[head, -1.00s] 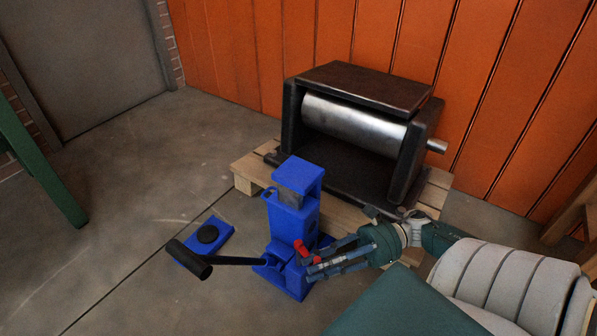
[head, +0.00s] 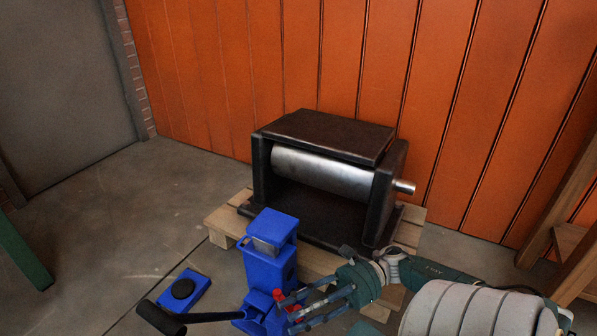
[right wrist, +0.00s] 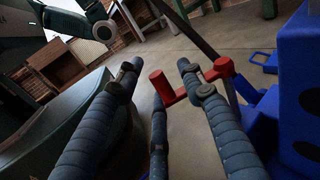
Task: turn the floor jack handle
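The blue floor jack (head: 270,266) stands upright on the concrete in front of a wooden pallet. A small red handle (head: 279,294) sticks out of its lower side. A long black lever (head: 205,317) reaches left from its base. My right gripper (head: 288,312) is at the red handle, with its fingers spread. In the right wrist view, the red handle (right wrist: 182,94) has its knob between the open fingers of the gripper (right wrist: 160,75). A gap shows on both sides of the knob; contact with the third, lower finger is unclear. My left gripper is not in view.
A heavy black press with a steel roller (head: 322,174) sits on the pallet (head: 222,224) behind the jack. Green legs (head: 22,252) stand at the left edge. The floor at left is mostly clear.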

